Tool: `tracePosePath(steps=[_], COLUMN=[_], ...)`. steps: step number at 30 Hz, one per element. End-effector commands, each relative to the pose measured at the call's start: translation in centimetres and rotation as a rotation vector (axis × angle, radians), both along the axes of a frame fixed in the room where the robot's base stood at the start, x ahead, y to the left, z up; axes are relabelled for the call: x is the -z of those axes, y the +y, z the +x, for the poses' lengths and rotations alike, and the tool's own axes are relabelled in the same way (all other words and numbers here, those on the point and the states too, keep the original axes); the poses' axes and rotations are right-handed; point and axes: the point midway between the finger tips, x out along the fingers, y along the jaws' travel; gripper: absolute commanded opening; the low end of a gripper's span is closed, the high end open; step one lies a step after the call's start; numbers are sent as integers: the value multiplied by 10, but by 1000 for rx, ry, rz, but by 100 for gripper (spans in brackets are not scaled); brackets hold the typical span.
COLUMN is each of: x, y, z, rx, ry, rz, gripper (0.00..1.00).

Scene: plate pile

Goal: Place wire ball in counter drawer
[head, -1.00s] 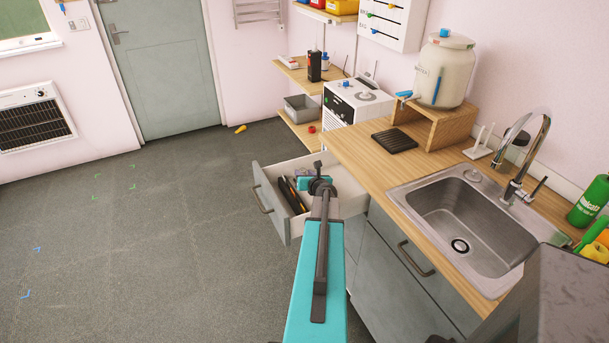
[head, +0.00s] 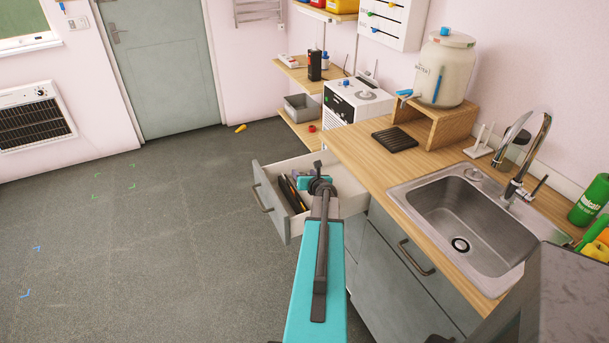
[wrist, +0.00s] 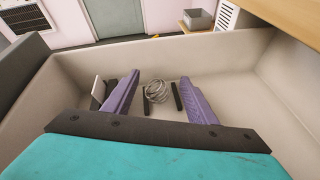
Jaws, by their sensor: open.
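The counter drawer (head: 262,208) is pulled open beneath the left end of the wooden counter. The wire ball (wrist: 157,91), a small grey coil of wire, shows in the wrist view inside the drawer, low near its floor. My gripper (wrist: 160,92) is open, with its purple fingers inside the drawer on either side of the ball and apart from it. In the head view my arm hides the ball and most of the gripper.
Dark long-handled items (head: 292,195) lie in the left part of the drawer. The drawer walls stand close around my gripper. A sink (head: 462,235) is set in the counter (head: 362,160) to the right. The floor to the left is mostly clear.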

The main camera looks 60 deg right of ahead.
Motion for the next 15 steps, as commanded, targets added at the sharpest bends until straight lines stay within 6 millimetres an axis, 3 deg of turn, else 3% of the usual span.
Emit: tracePosePath(steps=[6, 15], x=[-14, -20], y=[0, 17], z=[0, -20], rx=[0, 0], ry=[1, -1], rz=[-1, -1], gripper=[52, 52])
